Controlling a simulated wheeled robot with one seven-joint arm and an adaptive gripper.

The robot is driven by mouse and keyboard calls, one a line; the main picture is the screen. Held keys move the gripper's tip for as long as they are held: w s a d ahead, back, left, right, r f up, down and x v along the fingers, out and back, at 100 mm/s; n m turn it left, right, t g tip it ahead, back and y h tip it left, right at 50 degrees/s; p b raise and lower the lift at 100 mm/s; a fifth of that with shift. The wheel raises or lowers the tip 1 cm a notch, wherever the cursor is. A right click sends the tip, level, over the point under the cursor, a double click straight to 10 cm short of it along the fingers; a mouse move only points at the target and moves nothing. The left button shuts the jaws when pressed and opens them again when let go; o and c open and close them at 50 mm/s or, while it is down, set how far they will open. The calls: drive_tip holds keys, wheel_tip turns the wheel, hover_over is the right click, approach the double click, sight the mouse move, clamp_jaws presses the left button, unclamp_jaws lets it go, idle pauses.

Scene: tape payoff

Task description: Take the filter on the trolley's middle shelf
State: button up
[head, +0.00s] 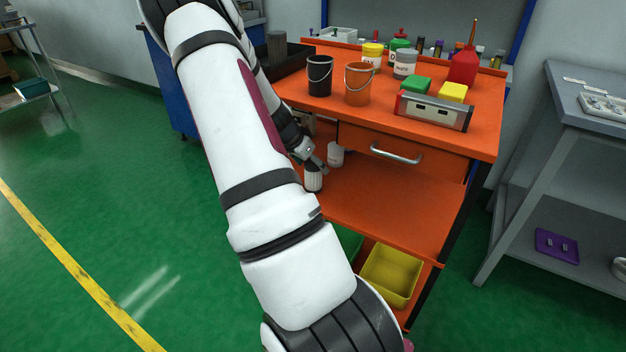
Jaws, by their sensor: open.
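The orange trolley (410,215) has a middle shelf below its drawer. A small white cylinder (314,182) with fine ribs, which looks like the filter, stands upright near the shelf's left side. A second pale cylinder (336,156) stands just behind it to the right. My gripper (317,166) is open and reaches down from the upper left at the top of the ribbed cylinder. It looks very close to it; I cannot tell whether the fingers are around it or touching it. My arm hides the shelf's left end.
The drawer (405,150) with a metal handle overhangs the shelf. Buckets, bottles and a level (433,111) stand on the trolley top. Yellow (391,274) and green bins sit below. A grey bench (580,120) is at right. The shelf's right half is clear.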

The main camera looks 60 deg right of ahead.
drive_tip(key=shift+s+d+f, duration=0.1)
drive_tip(key=shift+d+f, duration=0.2)
drive_tip(key=shift+f, duration=0.25)
drive_tip(key=shift+c, duration=0.6)
drive_tip(key=c, duration=1.2)
drive_tip(key=shift+r, duration=0.1)
